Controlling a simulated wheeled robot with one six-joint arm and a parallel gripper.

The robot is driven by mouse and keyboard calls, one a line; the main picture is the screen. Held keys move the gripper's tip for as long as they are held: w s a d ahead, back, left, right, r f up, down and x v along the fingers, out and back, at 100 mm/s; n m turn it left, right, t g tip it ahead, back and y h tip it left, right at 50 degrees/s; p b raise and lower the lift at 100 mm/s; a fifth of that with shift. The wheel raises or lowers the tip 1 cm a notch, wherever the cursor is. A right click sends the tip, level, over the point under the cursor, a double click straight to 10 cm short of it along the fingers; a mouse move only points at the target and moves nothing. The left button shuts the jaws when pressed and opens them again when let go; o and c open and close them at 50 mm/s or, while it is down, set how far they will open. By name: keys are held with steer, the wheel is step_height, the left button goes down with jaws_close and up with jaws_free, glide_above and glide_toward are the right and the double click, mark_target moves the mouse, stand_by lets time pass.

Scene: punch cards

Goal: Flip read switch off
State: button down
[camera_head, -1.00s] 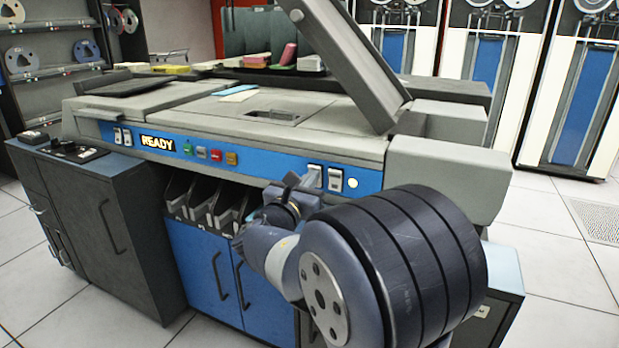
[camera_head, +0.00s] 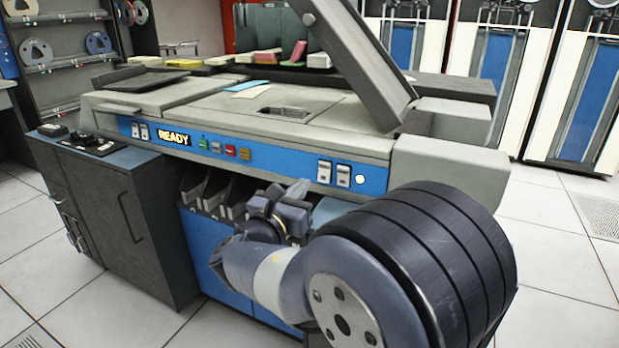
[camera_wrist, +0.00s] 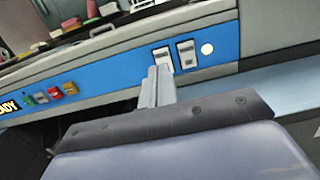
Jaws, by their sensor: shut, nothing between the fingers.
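A blue control panel (camera_head: 275,162) runs along the front of the grey card machine. Near its right end are two pale switches side by side, a left one (camera_head: 324,172) and a right one (camera_head: 343,175); their labels are too small to read, so I cannot tell which is the read switch. Both also show in the wrist view, the left one (camera_wrist: 163,57) and the right one (camera_wrist: 187,53). My gripper (camera_head: 303,188) is shut and empty, below and left of the pair in the head view. In the wrist view its fingertips (camera_wrist: 159,74) appear just below the left switch; contact is unclear.
A round white light (camera_head: 360,180) is right of the switches. Another switch pair (camera_head: 140,131), a lit READY sign (camera_head: 173,136) and several coloured buttons (camera_head: 224,149) are further left. Card bins (camera_head: 212,192) lie under the panel. The raised lid (camera_head: 350,60) leans above the machine.

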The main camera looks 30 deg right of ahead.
steer(key=shift+r+p+v, duration=0.2)
steer(key=shift+v, duration=0.8)
steer(key=shift+r+p+v, duration=0.2)
steer(key=shift+v, duration=0.8)
steer(key=shift+d, duration=0.1)
